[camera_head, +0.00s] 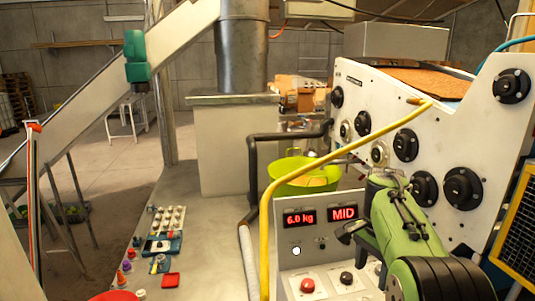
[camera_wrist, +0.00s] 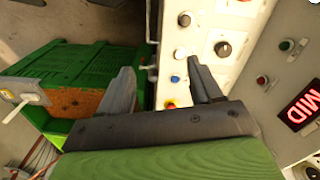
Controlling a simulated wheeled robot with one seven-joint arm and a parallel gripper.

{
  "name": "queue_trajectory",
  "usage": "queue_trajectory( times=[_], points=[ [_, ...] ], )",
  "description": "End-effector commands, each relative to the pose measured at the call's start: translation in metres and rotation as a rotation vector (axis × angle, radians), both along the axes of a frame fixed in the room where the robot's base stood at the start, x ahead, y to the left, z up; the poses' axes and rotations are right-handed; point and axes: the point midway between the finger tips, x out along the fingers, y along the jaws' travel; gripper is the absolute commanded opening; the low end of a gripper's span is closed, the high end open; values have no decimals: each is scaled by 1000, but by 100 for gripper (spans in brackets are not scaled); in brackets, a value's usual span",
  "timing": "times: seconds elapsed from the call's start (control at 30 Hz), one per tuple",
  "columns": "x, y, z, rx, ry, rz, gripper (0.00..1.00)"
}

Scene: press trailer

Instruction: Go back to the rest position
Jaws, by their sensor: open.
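My green arm reaches forward at the right of the head view, in front of the white control panel (camera_head: 320,262). My gripper (camera_wrist: 160,78) shows in the wrist view with its two grey fingers spread apart and nothing between them. Past the fingers is a white panel with several knobs and buttons, among them a blue one, a red one and a black one. In the head view the fingertips are hard to make out against the panel. The displays on the control panel read "6.0 kg" (camera_head: 299,218) and "MID" (camera_head: 344,213).
A yellow pipe (camera_head: 266,225) rises in front of the panel, left of my arm. A lime green bowl (camera_head: 300,178) stands behind it. A green crate (camera_wrist: 85,62) lies left of the gripper in the wrist view. Small coloured items lie on the grey surface (camera_head: 205,240) at left.

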Motion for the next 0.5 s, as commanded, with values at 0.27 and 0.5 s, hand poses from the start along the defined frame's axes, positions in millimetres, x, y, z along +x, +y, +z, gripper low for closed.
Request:
queue_trajectory(
  times=[0.27,0.5],
  points=[
    [-32,10,25,-21,-59,150,64],
    [-87,26,47,-60,-151,382,64]
  ],
)
